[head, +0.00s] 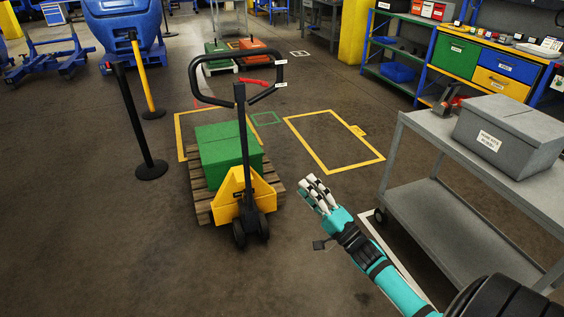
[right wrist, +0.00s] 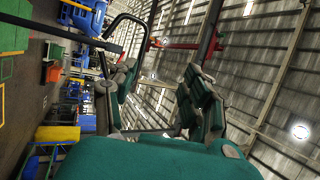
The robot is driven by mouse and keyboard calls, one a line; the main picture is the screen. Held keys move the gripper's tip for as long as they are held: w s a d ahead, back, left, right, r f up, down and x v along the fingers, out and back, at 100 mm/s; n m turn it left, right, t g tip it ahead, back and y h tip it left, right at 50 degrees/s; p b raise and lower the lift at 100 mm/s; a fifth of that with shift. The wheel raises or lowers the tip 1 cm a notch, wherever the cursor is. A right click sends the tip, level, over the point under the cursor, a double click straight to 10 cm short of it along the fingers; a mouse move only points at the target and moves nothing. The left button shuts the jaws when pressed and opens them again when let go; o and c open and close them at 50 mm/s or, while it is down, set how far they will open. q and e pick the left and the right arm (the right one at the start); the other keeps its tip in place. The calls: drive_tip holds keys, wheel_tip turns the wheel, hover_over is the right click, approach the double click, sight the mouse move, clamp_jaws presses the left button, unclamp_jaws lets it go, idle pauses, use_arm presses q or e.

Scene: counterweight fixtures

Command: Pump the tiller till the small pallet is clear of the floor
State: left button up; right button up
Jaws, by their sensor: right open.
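The yellow pallet jack (head: 241,197) stands left of centre in the head view. Its black tiller (head: 243,135) stands near upright, with a looped handle and a red lever (head: 253,82) at the top. The small wooden pallet (head: 203,207) carries a green box (head: 222,150) over the jack's forks. Whether the pallet touches the floor cannot be told. My right gripper (head: 318,192) is open and empty, right of the jack and apart from the handle. My left gripper is out of view.
A grey cart (head: 440,205) with a grey lidded box (head: 506,137) stands close by my right arm. A yellow floor outline (head: 352,163) lies empty behind right. Floor in front is clear.

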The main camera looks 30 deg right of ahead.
drive_tip(key=shift+s+d+f, duration=0.15)
drive_tip(key=shift+s+f, duration=0.1)
drive_tip(key=shift+s, duration=0.4)
